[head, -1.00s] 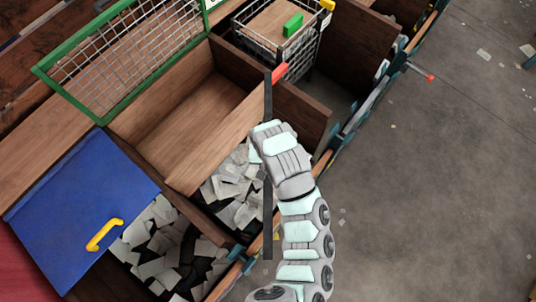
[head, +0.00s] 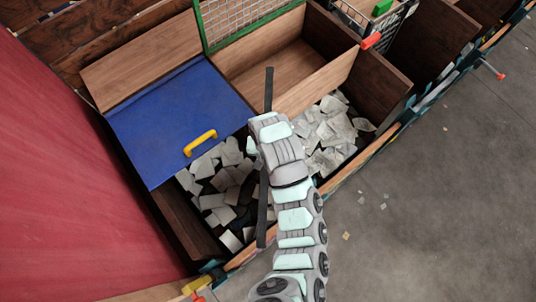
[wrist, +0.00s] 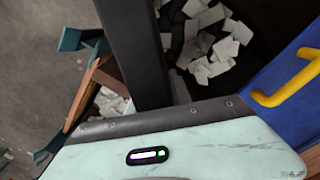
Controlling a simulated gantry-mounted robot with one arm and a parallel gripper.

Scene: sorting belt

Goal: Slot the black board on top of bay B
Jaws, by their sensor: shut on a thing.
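My gripper (head: 262,152) is shut on the black board (head: 268,88), a long thin dark strip seen nearly edge-on in the head view. The board runs up and down the picture, with an end showing above the gripper and another below it. In the wrist view the board (wrist: 135,50) stretches away as a broad dark bar, above paper scraps. It is held over the boundary area between the blue-lidded bay (head: 180,115) and the wooden-panelled bay (head: 315,85). No letter is readable, so I cannot tell which is bay B. The fingertips are hidden.
The blue lid has a yellow handle (head: 200,142). Pale scraps (head: 225,180) fill both bays' fronts. A green-framed mesh (head: 245,28) stands behind. A wire basket (head: 380,15) is at the upper right. A red surface (head: 80,160) is at left; bare floor (head: 450,200) lies right.

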